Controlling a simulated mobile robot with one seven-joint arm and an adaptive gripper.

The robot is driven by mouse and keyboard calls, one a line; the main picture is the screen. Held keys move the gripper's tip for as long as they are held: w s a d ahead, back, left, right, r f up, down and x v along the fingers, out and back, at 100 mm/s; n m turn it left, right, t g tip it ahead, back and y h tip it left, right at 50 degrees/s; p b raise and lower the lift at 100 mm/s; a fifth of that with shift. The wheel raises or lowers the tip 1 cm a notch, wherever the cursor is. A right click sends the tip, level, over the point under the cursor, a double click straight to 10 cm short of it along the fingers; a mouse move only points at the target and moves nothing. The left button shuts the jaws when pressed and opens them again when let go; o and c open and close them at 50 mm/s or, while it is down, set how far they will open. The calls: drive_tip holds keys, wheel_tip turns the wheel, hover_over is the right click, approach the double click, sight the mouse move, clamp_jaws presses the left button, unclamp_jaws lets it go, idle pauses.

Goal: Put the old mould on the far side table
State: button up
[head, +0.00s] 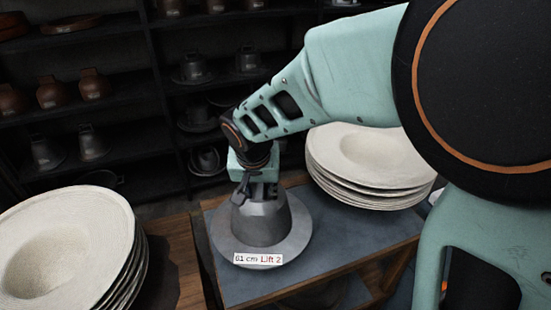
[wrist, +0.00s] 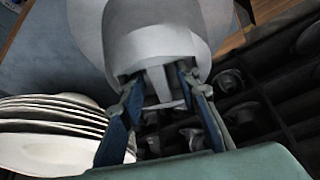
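The grey metal mould (head: 258,222) with a wide round brim sits upright on a blue-grey table top. A label on its front reads "61 cm Lift 2". My gripper (head: 256,190) points down at the crown from above. In the wrist view, the two fingers of my gripper (wrist: 160,85) stand apart on either side of the handle on top of the mould (wrist: 160,48). Dark gaps show between the fingers and the handle, though exact contact is hard to see. The mould's far side is hidden. I cannot tell which surface is the far side table.
A stack of pale hats (head: 370,160) stands behind right of the mould on the same table (head: 340,250). Another stack (head: 65,250) stands on a wooden surface at left. Dark shelves (head: 120,155) with several moulds fill the back. My arm covers the right side.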

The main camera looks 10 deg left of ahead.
drive_tip(key=shift+r, duration=0.15)
drive_tip(key=p+v, duration=0.6)
drive_tip(key=v, duration=0.6)
